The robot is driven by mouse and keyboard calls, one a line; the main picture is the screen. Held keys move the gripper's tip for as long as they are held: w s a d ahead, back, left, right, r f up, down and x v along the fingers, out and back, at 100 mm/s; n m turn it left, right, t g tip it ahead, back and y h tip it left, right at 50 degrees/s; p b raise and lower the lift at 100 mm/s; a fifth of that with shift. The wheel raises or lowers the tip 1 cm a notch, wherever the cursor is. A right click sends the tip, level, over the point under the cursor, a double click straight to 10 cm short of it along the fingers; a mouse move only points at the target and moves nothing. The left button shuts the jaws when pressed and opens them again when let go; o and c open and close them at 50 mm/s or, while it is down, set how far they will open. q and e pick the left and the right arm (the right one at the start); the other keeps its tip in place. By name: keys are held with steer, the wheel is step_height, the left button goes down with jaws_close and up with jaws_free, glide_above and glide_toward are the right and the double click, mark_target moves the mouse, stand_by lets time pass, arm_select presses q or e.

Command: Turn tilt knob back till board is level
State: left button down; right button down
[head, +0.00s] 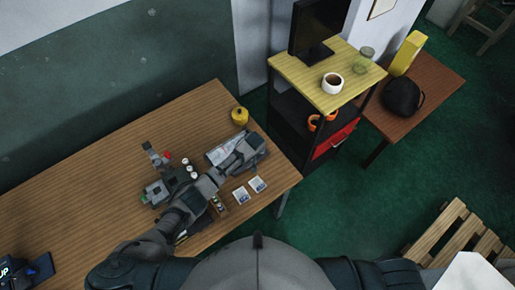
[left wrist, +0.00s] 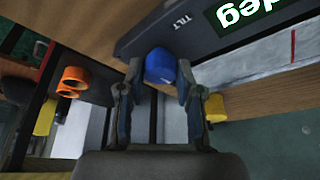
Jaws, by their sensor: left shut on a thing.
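My left gripper (left wrist: 160,75) is shut on a blue knob (left wrist: 160,65), with one finger on each side of it. The knob sits beside the word TILT on a dark panel (left wrist: 140,42). A green display (left wrist: 250,10) on the panel shows only "deg"; any number is out of frame. In the head view, my left arm reaches over the table to my left gripper (head: 250,150), which hides the knob. A pale board (head: 222,147) lies beside it; I cannot tell whether it is level. My right gripper is not in view.
The wooden table (head: 90,165) holds a small grey device (head: 158,190), a yellow pot (head: 239,116) and two cards (head: 249,190). A shelf unit (head: 345,92) with a cup (head: 332,83) stands to the right. The table's left middle is clear.

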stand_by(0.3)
arm_select(q)
steer(key=c, duration=0.8)
jaws_free()
steer(key=shift+w+d, duration=0.1)
steer(key=v, duration=1.1)
steer(key=shift+r, duration=0.35)
steer(key=shift+s, duration=0.25)
